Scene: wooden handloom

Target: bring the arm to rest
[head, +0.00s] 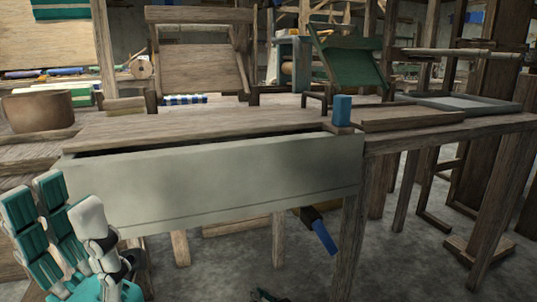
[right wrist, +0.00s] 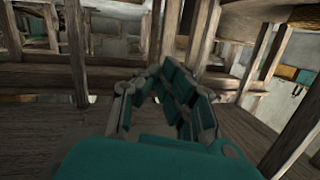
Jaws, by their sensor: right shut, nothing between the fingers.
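My left gripper (head: 68,208) is at the lower left of the head view, with its teal-padded fingers spread and extended upward. It looks open and empty, in front of the left end of the workbench's grey front panel (head: 215,185). My right gripper (right wrist: 165,78) shows in the right wrist view. Its teal and grey fingers come together at the tips, with nothing between them. Wooden posts and beams stand beyond it. I cannot make out the right gripper clearly in the head view.
The wooden bench top (head: 200,128) carries a small blue block (head: 342,110). A dark gap runs along the top of the grey panel. A blue-handled object (head: 322,232) shows below the panel. Bench legs and frames (head: 490,190) stand at right, with bare floor between.

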